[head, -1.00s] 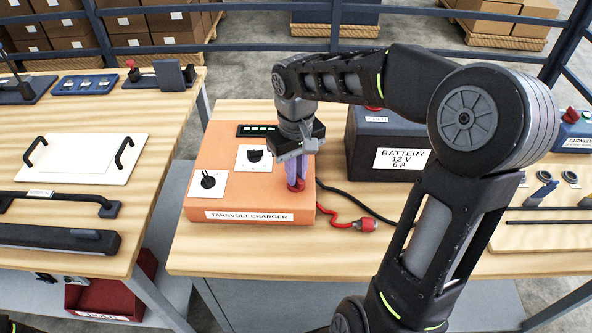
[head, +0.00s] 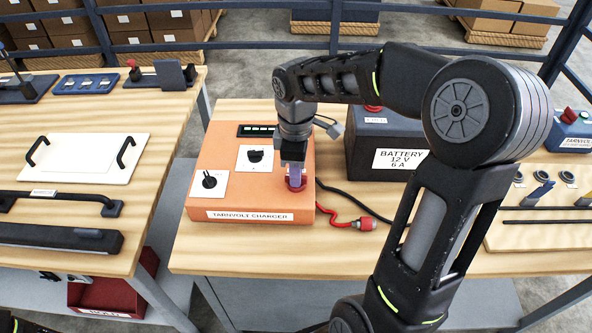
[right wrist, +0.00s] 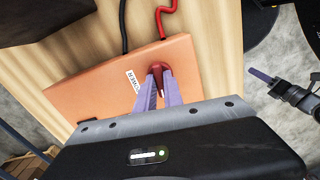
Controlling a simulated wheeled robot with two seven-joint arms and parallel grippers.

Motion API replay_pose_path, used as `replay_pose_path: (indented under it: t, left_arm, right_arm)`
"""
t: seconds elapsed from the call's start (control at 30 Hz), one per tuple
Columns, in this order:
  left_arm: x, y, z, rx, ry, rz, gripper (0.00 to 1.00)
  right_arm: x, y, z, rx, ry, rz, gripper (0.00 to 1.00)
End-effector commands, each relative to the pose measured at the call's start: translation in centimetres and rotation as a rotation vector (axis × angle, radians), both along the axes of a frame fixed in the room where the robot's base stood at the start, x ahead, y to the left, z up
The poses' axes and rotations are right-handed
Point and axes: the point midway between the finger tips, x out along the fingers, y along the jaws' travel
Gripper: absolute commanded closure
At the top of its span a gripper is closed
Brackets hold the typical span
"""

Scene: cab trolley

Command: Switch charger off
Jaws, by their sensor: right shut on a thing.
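The orange charger (head: 230,190), labelled TARNVOLT CHARGER, sits on the wooden table. Its dark display (head: 258,130) shows several lit marks, and two black knobs sit on white plates. My right gripper (head: 296,180) points down at the charger's right side, its lavender fingers shut on a red switch handle (right wrist: 166,82). The fingers hide part of the handle. A label (right wrist: 133,82) lies beside it in the right wrist view. What looks like my left gripper (right wrist: 260,75) hangs at that view's right, over the floor, clear of the charger; its opening cannot be judged.
A dark battery box (head: 365,150) stands right of the charger. A black cable and a red lead with a red plug (head: 367,223) lie between them. A left table (head: 150,180) holds a handled white board and bars. The table front is clear.

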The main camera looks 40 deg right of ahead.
Motion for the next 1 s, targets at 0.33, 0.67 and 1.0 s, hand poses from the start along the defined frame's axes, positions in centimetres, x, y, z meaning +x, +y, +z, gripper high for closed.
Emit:
replay_pose_path:
  t: [0.33, 0.67, 1.0]
  left_arm:
    - [-0.03, 0.01, 0.22, 0.001, 0.001, 0.001, 0.64]
    - [-0.04, 0.01, 0.22, 0.001, 0.001, 0.0, 0.64]
    - [-0.04, 0.01, 0.22, 0.001, 0.001, 0.0, 0.64]
  right_arm:
    - [0.06, -0.03, 0.07, -0.001, -0.002, 0.114, 1.0]
    - [0.06, -0.03, 0.06, -0.001, -0.002, 0.124, 1.0]
    - [0.04, -0.01, 0.03, -0.001, -0.001, 0.122, 0.67]
